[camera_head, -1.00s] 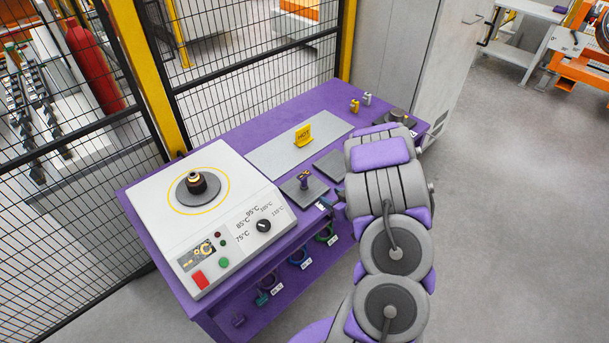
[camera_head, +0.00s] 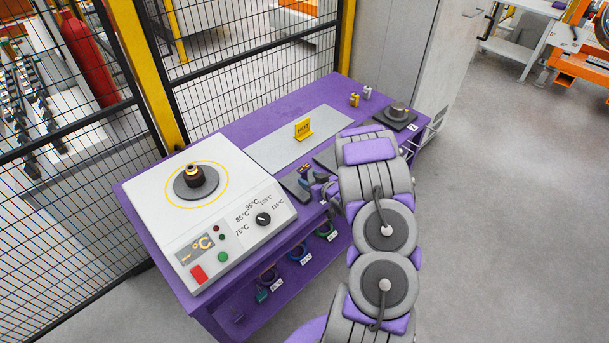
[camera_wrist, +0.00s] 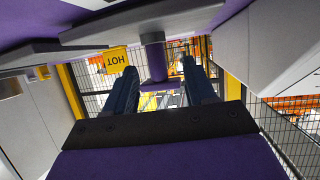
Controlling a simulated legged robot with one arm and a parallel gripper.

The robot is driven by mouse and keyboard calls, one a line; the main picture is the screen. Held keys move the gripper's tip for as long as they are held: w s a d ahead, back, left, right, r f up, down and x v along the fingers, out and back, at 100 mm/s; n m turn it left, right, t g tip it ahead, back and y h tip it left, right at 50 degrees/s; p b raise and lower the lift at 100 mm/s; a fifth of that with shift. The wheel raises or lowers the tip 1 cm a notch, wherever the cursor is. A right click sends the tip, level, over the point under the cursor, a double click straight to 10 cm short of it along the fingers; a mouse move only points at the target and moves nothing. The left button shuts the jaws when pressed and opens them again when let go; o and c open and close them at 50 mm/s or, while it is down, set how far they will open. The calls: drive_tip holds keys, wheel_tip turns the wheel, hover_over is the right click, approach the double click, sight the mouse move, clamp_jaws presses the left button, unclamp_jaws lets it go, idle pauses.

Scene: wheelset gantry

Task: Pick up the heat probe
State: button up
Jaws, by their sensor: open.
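The heat probe looks to be the small purple upright piece on a dark square pad (camera_head: 292,186), right of the heater. In the wrist view, which is upside down, its purple stem (camera_wrist: 155,62) stands out from the pad, with a wider purple end (camera_wrist: 158,87). My gripper (camera_head: 307,173) is low at the pad in the head view and mostly hides the probe. In the wrist view my gripper (camera_wrist: 158,70) has its two dark blue fingers apart, one each side of the stem. I see no clear contact.
The white heater (camera_head: 212,208) fills the table's left end. A yellow HOT sign (camera_head: 303,128) stands on a grey plate (camera_head: 270,145) behind the pad. A second dark pad (camera_head: 328,158) lies right of it. Mesh fencing (camera_head: 250,90) runs behind the purple table.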

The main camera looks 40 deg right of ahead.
sight(306, 176)
drive_tip(key=shift+d+b+x, duration=0.15)
drive_tip(key=shift+b+x, duration=0.25)
drive_tip(key=shift+x, duration=0.95)
drive_tip(key=shift+d+b+x, duration=0.15)
drive_tip(key=shift+b+x, duration=0.25)
drive_tip(key=shift+x, duration=0.9)
drive_tip(key=shift+s, duration=0.1)
drive_tip(key=shift+c, duration=0.3)
clamp_jaws()
